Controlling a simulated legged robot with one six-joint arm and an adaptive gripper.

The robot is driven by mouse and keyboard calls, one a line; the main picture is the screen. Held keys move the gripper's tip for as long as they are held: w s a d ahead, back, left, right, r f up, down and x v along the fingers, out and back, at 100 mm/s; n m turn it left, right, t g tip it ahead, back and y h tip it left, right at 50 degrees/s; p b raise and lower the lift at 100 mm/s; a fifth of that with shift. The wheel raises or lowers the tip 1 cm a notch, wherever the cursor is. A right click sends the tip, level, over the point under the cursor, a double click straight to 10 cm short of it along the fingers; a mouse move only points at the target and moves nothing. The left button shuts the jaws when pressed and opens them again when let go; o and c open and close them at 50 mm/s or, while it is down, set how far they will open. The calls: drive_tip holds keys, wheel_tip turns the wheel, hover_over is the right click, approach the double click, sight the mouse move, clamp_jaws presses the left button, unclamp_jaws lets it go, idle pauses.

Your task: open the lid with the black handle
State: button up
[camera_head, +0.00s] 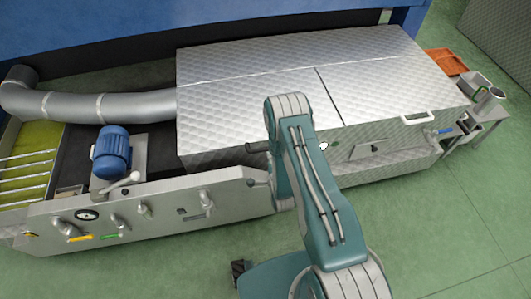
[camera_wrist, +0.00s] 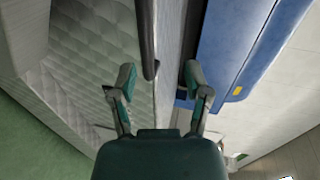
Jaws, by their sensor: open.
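The lid with the black handle (camera_head: 240,100) is the left front panel of the quilted metal cover, lying shut and flat. Its black handle (camera_head: 257,147) shows at the front edge, just left of my arm, which hides part of it. In the wrist view the dark handle (camera_wrist: 147,38) runs down from the top edge and ends between my fingertips in the picture. My gripper (camera_wrist: 160,78) is open, with one finger on each side of the handle's end. I see no contact, and the depth between them is unclear. My gripper is mostly hidden in the head view.
A second lid (camera_head: 385,85) with a white handle (camera_head: 418,118) adjoins on the right. A blue motor (camera_head: 112,152) and a metal duct (camera_head: 110,105) stand left. A side table (camera_head: 480,125) and orange crate (camera_head: 446,62) stand right. Green floor is clear in front right.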

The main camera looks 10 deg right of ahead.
sight(265, 149)
drive_tip(key=shift+m, duration=0.3)
drive_tip(key=x, duration=0.3)
drive_tip(key=f+x, duration=0.1)
drive_tip(key=x, duration=0.2)
drive_tip(key=f+x, duration=0.1)
drive_tip(key=x, duration=0.2)
drive_tip(key=shift+s, duration=0.2)
clamp_jaws()
